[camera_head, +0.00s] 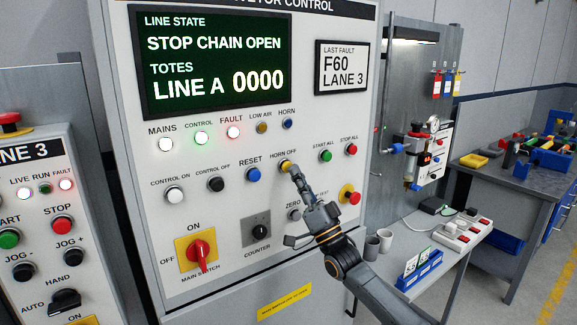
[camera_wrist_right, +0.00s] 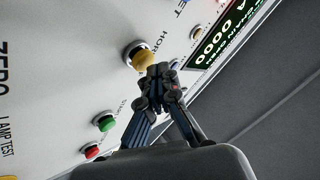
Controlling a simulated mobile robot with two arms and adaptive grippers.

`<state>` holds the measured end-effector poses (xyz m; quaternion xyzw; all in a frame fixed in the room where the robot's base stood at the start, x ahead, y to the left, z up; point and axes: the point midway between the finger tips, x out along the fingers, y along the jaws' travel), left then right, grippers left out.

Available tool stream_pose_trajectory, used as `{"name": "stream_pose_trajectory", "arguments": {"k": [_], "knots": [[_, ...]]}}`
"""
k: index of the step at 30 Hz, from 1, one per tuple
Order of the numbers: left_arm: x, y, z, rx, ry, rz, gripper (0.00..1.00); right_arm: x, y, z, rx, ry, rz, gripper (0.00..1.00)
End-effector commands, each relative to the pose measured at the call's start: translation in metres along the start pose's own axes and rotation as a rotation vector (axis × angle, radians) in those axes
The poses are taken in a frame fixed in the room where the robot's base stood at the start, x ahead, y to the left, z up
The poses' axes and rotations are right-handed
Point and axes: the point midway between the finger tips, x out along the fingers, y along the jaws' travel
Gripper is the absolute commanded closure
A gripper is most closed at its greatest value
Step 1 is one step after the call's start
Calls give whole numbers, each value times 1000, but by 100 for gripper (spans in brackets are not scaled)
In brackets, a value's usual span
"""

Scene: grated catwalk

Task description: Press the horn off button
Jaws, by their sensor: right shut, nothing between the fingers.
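The horn off button (camera_head: 286,165) is a yellow button in a metal ring on the conveyor control panel (camera_head: 230,220), under the label HORN OFF. It also shows in the right wrist view as the yellow button (camera_wrist_right: 143,59). My right gripper (camera_head: 296,172) is shut and empty, with its fingertips at the lower right edge of the button in the head view. In the right wrist view the fingertips (camera_wrist_right: 160,74) overlap the button's edge. I cannot tell whether they touch it. My left gripper is in neither view.
The blue reset button (camera_head: 253,174) is left of the horn off button, and the green start all button (camera_head: 326,155) is right. A red emergency stop (camera_head: 350,195) sits lower right. A side table (camera_head: 455,265) with cups stands right of the panel.

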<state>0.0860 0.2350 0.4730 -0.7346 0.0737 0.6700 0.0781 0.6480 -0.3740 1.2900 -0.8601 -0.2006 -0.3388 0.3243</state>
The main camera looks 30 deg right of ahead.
Motion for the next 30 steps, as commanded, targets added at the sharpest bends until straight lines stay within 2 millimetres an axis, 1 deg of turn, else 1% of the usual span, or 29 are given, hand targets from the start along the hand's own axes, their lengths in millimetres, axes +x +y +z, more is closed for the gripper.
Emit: {"name": "stream_pose_trajectory", "arguments": {"k": [15, 24, 30], "knots": [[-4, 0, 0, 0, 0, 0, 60, -5, -4, -5, -2, 1, -1, 100], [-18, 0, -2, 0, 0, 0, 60, -24, -19, -19, -3, -2, 1, 100], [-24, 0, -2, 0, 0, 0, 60, -36, -27, -28, -2, 0, -1, 100]]}}
